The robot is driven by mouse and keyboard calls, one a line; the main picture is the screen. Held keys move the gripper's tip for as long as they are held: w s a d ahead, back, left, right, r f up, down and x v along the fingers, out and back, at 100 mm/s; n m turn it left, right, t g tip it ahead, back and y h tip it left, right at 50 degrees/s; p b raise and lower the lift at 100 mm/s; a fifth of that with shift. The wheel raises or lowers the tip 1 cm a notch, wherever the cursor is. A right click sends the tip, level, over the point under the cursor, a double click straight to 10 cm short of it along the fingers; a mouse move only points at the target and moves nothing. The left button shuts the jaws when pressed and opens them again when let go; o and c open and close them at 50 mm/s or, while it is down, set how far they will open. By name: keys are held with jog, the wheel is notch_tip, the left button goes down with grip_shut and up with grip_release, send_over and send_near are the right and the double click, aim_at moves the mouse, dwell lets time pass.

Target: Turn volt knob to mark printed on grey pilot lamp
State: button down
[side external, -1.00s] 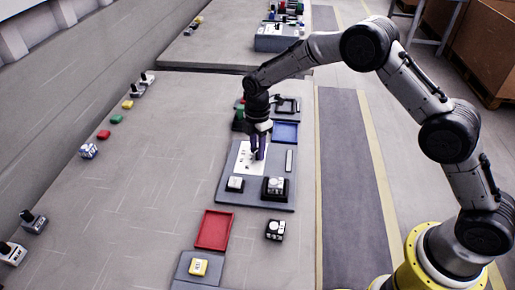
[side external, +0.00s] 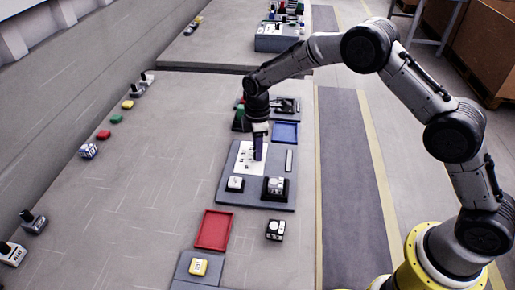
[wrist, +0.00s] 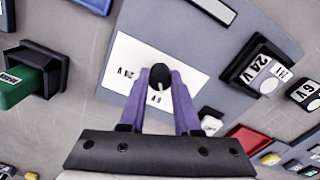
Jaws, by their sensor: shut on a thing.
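The volt knob (wrist: 160,76) is a round black knob with a pale pointer line, on a white printed plate (wrist: 122,50). In the wrist view its pointer faces the gripper side, near a mark that looks like "6 V". Another voltage mark is printed left of the knob. My gripper (wrist: 160,84) has its purple fingers shut on the knob; they also show over the plate in the side view (side external: 258,152). A block marked "24 V" (wrist: 259,70) sits on a black base to the right. I cannot tell which piece is the grey pilot lamp.
The grey board (side external: 258,201) also carries a small white-topped block (side external: 235,184). A red tray (side external: 213,230), a blue tray (side external: 285,132) and a loose "6 V" block (wrist: 306,91) lie around it. A green-and-black part (wrist: 30,82) stands nearby.

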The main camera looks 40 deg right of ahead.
jog(key=m, duration=0.4)
jog(key=shift+m, duration=0.3)
jog(key=m, duration=0.5)
jog(key=shift+m, duration=0.3)
jog(key=m, duration=0.4)
jog(key=shift+r, duration=0.1)
jog(key=shift+m, duration=2.5)
jog(key=shift+w, duration=0.1)
jog(key=c, duration=0.6)
grip_release()
notch_tip(320, 180, up, 14)
